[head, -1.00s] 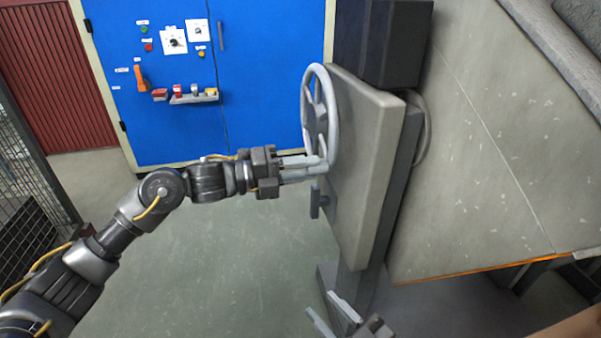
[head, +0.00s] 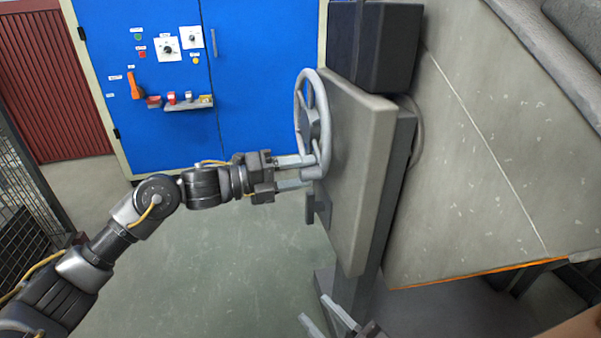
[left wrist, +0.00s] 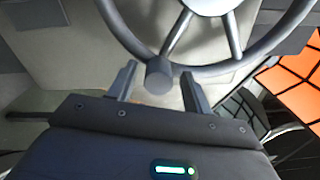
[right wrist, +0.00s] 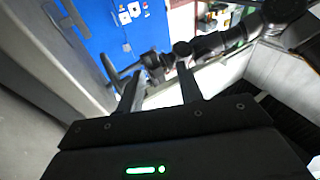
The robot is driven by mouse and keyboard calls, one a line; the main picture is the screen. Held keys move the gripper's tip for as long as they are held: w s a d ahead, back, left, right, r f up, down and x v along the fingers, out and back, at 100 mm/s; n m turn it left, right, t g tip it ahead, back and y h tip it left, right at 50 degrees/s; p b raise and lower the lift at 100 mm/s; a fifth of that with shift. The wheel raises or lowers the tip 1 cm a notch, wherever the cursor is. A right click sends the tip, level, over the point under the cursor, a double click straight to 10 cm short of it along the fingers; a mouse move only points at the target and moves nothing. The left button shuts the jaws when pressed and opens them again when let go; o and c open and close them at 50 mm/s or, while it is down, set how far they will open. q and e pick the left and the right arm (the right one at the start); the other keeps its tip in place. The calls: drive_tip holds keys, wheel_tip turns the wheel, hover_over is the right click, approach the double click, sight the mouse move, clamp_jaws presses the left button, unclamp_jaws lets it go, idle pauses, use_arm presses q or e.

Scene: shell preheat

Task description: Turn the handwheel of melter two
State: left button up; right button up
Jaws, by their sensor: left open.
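The grey handwheel (head: 299,108) stands upright on the near face of a thick beige-grey panel (head: 362,170). My left gripper (head: 311,172) is at the lower rim of the wheel, with its fingers apart. In the left wrist view the wheel rim (left wrist: 228,68) crosses ahead of the fingers. A short round grip (left wrist: 159,77) on the rim lies between the two fingertips, with a gap visible on each side. My right gripper (head: 328,318) is low in the head view, below the panel, open and empty.
A blue control cabinet (head: 165,75) with switches and buttons stands behind. A small dark bracket (head: 318,207) sticks out from the panel below the wheel. A large grey sloped housing (head: 475,170) fills the right side. A mesh fence (head: 22,185) is at left; the floor (head: 225,260) between is clear.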

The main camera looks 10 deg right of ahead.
use_arm(q)
drive_tip(key=a, duration=1.1)
drive_tip(key=shift+s+p, duration=0.3)
use_arm(e)
drive_tip(key=f, duration=0.1)
drive_tip(key=d+h, duration=0.1)
drive_tip(key=f+g, duration=0.1)
drive_tip(key=shift+w+d+f+m+h, duration=0.15)
drive_tip(key=shift+w+f+m+h, duration=0.15)
drive_tip(key=shift+h, duration=0.1)
